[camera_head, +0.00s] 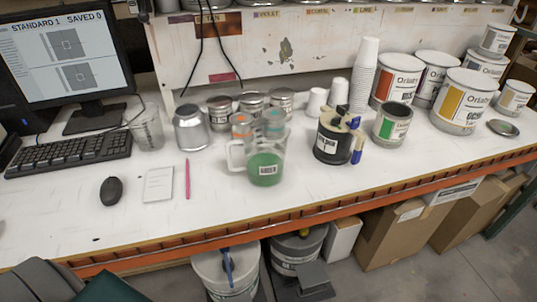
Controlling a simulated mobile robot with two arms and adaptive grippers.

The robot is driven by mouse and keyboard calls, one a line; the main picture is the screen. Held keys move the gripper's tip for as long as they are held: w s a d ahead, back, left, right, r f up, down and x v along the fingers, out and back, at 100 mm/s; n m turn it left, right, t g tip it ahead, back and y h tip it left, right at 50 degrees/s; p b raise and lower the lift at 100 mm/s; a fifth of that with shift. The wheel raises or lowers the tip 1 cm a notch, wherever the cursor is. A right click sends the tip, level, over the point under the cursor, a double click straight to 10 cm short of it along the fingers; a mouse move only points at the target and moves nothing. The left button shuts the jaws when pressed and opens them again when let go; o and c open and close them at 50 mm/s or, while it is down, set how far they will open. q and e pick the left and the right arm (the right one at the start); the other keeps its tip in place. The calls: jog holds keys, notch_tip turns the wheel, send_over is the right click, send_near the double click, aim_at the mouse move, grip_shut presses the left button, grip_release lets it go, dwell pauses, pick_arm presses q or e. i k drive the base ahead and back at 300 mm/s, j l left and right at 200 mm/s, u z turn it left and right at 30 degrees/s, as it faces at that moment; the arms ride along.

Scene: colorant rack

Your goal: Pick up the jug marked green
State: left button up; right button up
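A clear jug with green contents (264,170) stands upright on the white bench, near the middle of the front edge. It has a pale handle on its left side and a small white label on its front; the label is too small to read. Small containers with orange and teal tops show behind and through its upper part. Neither of my grippers is in view, and nothing touches the jug.
Metal cans (191,127) stand behind left. A pink pen (187,180) and notepad (158,184) lie left. Bench front is clear.

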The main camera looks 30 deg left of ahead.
aim_at(265, 142)
jog(key=i+l+u, duration=0.2)
jog(key=u, duration=0.3)
jog(key=i+l+u, duration=0.15)
jog(key=l+u, duration=0.3)
jog(key=j, duration=0.1)
